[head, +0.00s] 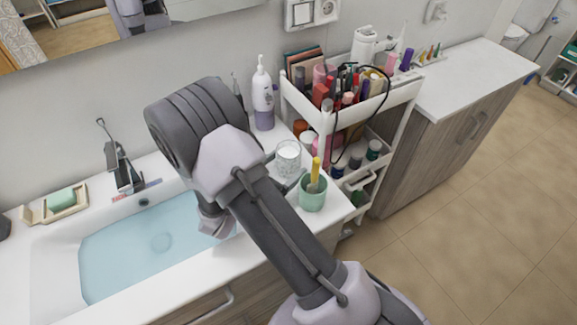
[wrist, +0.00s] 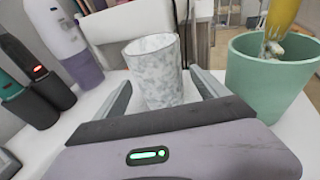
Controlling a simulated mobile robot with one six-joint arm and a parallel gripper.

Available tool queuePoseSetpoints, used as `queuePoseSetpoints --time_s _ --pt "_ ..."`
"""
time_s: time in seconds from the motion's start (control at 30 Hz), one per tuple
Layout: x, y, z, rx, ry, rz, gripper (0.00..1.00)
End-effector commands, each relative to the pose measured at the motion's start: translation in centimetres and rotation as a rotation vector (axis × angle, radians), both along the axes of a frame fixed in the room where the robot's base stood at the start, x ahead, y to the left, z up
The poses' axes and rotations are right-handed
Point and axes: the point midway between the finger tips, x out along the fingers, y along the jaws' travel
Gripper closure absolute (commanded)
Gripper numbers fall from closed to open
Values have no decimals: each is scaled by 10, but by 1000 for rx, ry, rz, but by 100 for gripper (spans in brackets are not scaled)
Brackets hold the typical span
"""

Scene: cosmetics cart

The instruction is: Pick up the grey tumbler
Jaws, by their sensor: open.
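The grey tumbler (wrist: 155,72) is a pale cup with a mottled grey pattern. It stands upright on the white counter in the wrist view, just ahead of my gripper and roughly between its two fingers. My gripper (wrist: 163,90) is open and empty, with one finger on each side of the tumbler's lower part. I cannot tell whether either finger touches it. In the head view the tumbler (head: 288,158) stands near the counter's right end, behind my arm. My gripper's fingers are mostly hidden there by the arm.
A green cup (wrist: 268,80) with a yellow-handled brush stands close on the right. A white and purple bottle (head: 263,95) stands behind the tumbler. Dark electric toothbrushes (wrist: 35,85) are at left. A filled sink (head: 150,245) lies left, a loaded cart (head: 402,98) right.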

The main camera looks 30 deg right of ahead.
Motion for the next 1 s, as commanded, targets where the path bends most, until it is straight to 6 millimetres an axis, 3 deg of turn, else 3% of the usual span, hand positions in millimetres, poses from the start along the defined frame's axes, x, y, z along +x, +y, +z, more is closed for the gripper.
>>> queuePoseSetpoints --time_s 0.1,0.33,0.73,1.0 --pt "6 -16 -5 0 0 -3 16" --pt "8 -18 -4 0 -1 0 16" --pt "8 -18 -4 0 -1 -1 93" --pt "8 -18 -3 0 -1 -1 95"
